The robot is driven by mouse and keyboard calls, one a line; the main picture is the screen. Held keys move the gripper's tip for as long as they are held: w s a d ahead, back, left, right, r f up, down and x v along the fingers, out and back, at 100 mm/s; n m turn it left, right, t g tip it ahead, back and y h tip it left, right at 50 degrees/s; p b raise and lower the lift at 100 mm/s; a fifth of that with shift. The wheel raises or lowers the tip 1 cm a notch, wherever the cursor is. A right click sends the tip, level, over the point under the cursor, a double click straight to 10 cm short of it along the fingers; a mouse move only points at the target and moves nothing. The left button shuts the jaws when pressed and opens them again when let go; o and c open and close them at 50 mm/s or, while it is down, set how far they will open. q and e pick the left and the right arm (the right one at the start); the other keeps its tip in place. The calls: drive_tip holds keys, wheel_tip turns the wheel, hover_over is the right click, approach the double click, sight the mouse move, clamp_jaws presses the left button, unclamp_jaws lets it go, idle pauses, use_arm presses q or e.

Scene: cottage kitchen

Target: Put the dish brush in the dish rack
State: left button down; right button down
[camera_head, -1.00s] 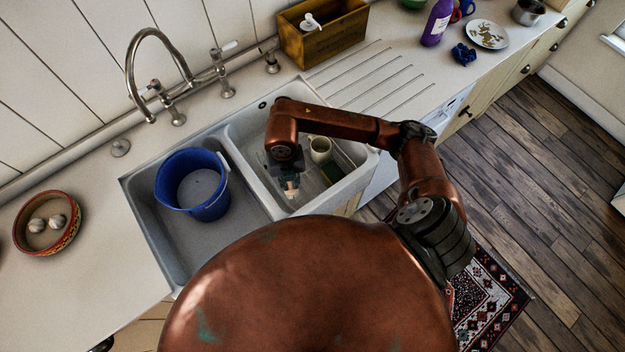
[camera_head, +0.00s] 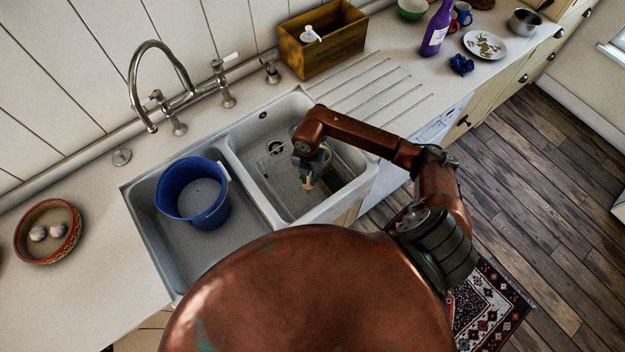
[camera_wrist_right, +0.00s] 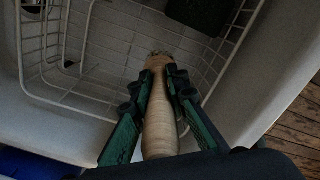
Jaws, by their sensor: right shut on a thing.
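My right gripper (camera_head: 312,172) is over the right sink basin, shut on the dish brush (camera_head: 309,184). In the right wrist view my gripper's green fingers (camera_wrist_right: 160,88) close on both sides of the brush's pale wooden handle (camera_wrist_right: 160,125). The brush's far end points down toward the dish rack; its tip is hard to make out. The dish rack (camera_head: 346,163), a white wire basket, is in the right basin, partly hidden by my arm. Its wires (camera_wrist_right: 88,25) surround the brush in the right wrist view; I cannot tell whether they touch. My left gripper is not in view.
A dark green block (camera_wrist_right: 195,15) lies at the rack's far side. A blue bucket (camera_head: 193,192) stands in the left basin. The sink's rim and divider (camera_head: 240,180) are close. A wooden box (camera_head: 322,45) and tall tap (camera_head: 135,85) stand behind.

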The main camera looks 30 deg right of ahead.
drive_tip(key=f, duration=0.2)
drive_tip(key=d+f, duration=0.1)
drive_tip(key=w+d+f, duration=0.1)
drive_tip(key=f, duration=0.1)
drive_tip(key=shift+w+f, duration=0.1)
drive_tip(key=shift+f, duration=0.3)
drive_tip(key=shift+f, duration=0.1)
drive_tip(key=c, duration=1.9)
unclamp_jaws()
drive_tip(key=shift+r, duration=0.25)
wheel_tip(320, 180, up, 12)
drive_tip(key=shift+f, duration=0.1)
